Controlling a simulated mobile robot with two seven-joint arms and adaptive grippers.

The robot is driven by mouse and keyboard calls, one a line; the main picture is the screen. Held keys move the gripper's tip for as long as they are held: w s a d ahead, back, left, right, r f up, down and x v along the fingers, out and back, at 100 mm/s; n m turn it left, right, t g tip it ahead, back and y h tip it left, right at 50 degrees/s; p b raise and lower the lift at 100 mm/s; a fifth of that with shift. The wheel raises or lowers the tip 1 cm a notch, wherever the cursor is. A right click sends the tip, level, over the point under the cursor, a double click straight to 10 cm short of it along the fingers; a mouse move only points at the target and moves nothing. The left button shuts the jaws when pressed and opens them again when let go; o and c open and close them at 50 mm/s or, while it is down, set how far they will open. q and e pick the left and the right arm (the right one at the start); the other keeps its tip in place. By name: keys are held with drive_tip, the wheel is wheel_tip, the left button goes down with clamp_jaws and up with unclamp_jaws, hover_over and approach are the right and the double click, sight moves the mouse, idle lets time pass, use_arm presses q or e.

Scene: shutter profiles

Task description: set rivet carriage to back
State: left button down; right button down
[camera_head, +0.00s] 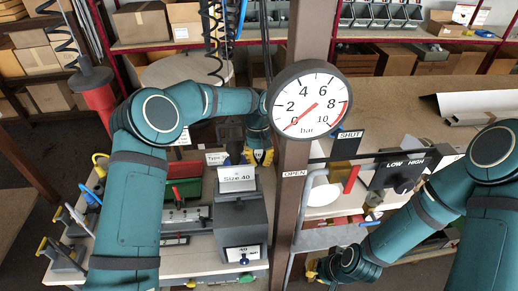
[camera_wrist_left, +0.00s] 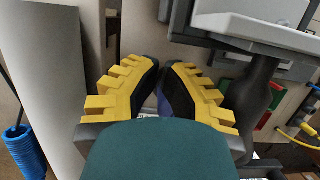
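A grey fixture (camera_head: 182,218) with a red handle lies on the left bench, beside a grey box (camera_head: 240,218) labelled 40 under a "Size 40" sign (camera_head: 237,178). I cannot tell which part is the rivet carriage. My left gripper (camera_head: 262,157) points down behind the box, next to the brown post. In the left wrist view its yellow fingers (camera_wrist_left: 165,66) stand a narrow gap apart, with nothing clearly held; something bluish shows between them, lower down. My right gripper (camera_head: 312,268) is low at the bottom, right of the post, mostly hidden by its own wrist.
The brown post (camera_head: 293,180) carries a pressure gauge (camera_head: 309,100). A lever with a red grip (camera_head: 351,179) sits between OPEN and SHUT signs. A LOW/HIGH switch (camera_head: 400,173) is at the right. Toggle clamps (camera_head: 65,255) line the bench's left edge. Shelves with boxes stand behind.

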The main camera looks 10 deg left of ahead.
use_arm(q)
drive_tip(key=shift+x, duration=1.25)
use_arm(e)
drive_tip(key=shift+r, duration=0.1)
use_arm(q)
drive_tip(key=shift+s, duration=0.1)
